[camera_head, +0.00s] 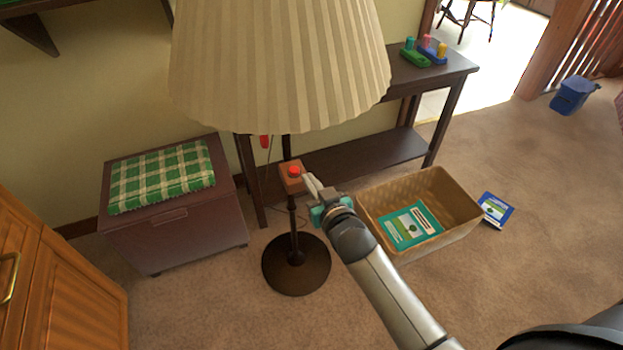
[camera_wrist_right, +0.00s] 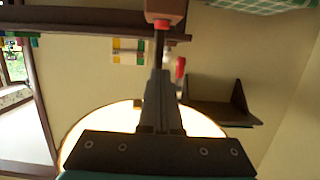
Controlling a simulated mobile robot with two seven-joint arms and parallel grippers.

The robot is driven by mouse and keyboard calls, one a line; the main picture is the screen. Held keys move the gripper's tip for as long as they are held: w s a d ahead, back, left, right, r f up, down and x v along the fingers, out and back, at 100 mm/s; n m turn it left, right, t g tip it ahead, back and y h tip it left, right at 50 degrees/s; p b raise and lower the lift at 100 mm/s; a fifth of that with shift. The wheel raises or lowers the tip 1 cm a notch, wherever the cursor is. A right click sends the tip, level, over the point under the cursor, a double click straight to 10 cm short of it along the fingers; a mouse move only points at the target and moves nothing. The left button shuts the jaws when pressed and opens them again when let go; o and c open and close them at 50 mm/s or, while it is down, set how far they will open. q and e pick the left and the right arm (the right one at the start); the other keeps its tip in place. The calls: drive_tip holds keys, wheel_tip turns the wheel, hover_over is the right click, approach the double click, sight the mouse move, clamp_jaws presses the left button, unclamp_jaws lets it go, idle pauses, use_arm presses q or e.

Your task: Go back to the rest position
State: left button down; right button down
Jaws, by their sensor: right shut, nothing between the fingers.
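My right gripper (camera_head: 311,185) reaches in from the lower right, its fingers shut and empty. Its tips are just right of the small wooden box (camera_head: 291,182) with a red button (camera_head: 294,171) on the lamp's pole. In the right wrist view my right gripper (camera_wrist_right: 160,75) points up toward the red button (camera_wrist_right: 162,24), and a short length of dark pole shows between them. I cannot tell exactly how far apart they are. My left gripper is not in view.
The pleated lampshade (camera_head: 275,65) hangs above my right gripper, and the round lamp base (camera_head: 296,264) stands below. A woven basket (camera_head: 452,233) with a green book is right of my forearm. A dark side table (camera_head: 450,72) stands behind; a chest (camera_head: 190,236) is left.

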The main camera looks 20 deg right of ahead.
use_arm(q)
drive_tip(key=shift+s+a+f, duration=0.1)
use_arm(e)
drive_tip(key=shift+s, duration=0.2)
idle(0.4)
